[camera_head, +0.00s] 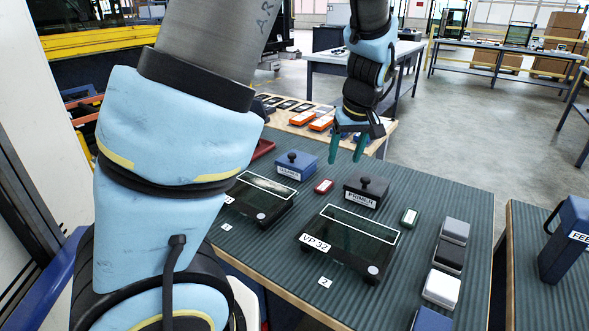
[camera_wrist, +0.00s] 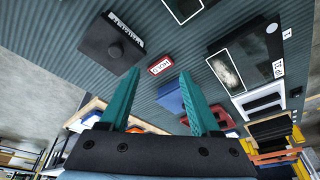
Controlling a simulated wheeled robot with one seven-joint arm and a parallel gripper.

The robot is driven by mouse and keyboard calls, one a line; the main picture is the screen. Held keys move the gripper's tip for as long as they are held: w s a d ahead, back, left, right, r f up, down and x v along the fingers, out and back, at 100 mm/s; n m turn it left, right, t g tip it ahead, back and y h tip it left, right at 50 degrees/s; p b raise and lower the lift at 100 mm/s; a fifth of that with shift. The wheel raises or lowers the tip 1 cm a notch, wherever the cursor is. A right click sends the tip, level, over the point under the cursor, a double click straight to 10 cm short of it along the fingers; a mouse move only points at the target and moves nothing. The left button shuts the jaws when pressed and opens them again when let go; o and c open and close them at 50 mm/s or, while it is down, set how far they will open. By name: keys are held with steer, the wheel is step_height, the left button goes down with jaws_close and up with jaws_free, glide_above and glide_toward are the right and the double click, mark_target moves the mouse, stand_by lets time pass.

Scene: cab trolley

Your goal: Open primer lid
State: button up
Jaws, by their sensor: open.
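The primer box (camera_head: 358,200) is a black box with a round black knob (camera_head: 365,181) on its lid and a PRIMER label on its front. The lid sits on the box. In the wrist view the primer box (camera_wrist: 103,48) lies upper left, left of the fingers. My gripper (camera_head: 347,157) has teal fingers, open and empty, pointing down above the far side of the bench, beyond the primer box and apart from it. Both fingers also show in the wrist view (camera_wrist: 158,74), with nothing held between them.
A blue knobbed box (camera_head: 296,165) stands left of the primer box, with a small red tag (camera_head: 324,186) between them. A dark glass panel marked VP 32 (camera_head: 347,240) lies in front.

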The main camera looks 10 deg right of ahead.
steer(key=s+a+f+g+b, duration=0.1)
steer(key=a+f, duration=0.1)
steer(key=a, duration=1)
steer(key=shift+s+a+m, duration=0.15)
steer(key=shift+s+m, duration=0.1)
steer(key=shift+m, duration=0.15)
